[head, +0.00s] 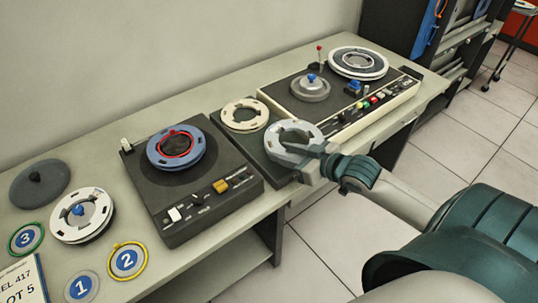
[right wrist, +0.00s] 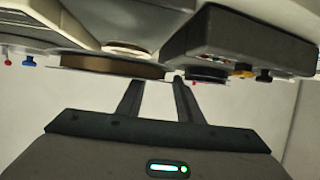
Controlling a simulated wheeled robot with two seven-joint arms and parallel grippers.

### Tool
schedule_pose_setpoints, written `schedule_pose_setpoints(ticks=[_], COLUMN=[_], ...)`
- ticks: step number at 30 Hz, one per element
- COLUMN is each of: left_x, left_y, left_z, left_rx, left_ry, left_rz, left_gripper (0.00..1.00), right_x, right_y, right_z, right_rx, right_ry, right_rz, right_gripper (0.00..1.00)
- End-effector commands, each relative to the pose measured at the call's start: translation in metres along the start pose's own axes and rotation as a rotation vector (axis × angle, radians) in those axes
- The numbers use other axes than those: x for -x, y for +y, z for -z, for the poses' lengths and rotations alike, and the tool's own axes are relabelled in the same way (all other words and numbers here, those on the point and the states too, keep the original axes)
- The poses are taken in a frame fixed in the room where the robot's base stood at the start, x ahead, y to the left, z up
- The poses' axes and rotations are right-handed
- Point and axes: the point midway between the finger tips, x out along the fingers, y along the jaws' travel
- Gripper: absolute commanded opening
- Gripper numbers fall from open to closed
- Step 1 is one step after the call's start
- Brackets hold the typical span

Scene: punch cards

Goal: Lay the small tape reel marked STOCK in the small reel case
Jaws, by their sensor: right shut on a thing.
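My right gripper (head: 322,158) is shut on the rim of a small pale grey tape reel (head: 292,134). It holds the reel roughly flat over the front part of a dark flat case or tray (head: 278,170) between the two machines. In the right wrist view the reel (right wrist: 110,66) shows edge-on with brown tape, at the tips of my right gripper's fingers (right wrist: 158,84). I cannot read a STOCK mark on it. A cream ring-shaped reel (head: 245,115) lies at the back of the dark case. My left gripper is not in view.
A dark deck (head: 215,210) with a blue reel (head: 176,148) stands left of the case. A larger recorder (head: 340,95) stands behind it to the right. Wall behind; floor in front.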

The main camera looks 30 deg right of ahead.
Motion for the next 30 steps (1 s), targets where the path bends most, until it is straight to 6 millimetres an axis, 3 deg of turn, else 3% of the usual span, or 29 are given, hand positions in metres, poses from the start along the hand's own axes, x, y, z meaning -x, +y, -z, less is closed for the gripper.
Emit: schedule_pose_setpoints(ticks=[6,12,26,30], left_x=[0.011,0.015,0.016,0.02], left_y=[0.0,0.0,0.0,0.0], left_z=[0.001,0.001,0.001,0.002], left_rx=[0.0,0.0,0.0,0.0], left_ry=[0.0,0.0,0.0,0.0], left_rz=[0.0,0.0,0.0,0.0], left_gripper=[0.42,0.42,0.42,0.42], right_x=[-0.044,-0.073,-0.08,-0.084], right_y=[0.004,0.005,0.005,0.005], right_z=[-0.003,-0.009,-0.012,-0.023], right_rx=[-0.002,-0.001,0.001,-0.001], right_ry=[0.003,0.002,0.001,-0.001], right_rz=[-0.001,-0.001,0.0,0.0], right_gripper=[0.0,0.0,0.0,0.0])
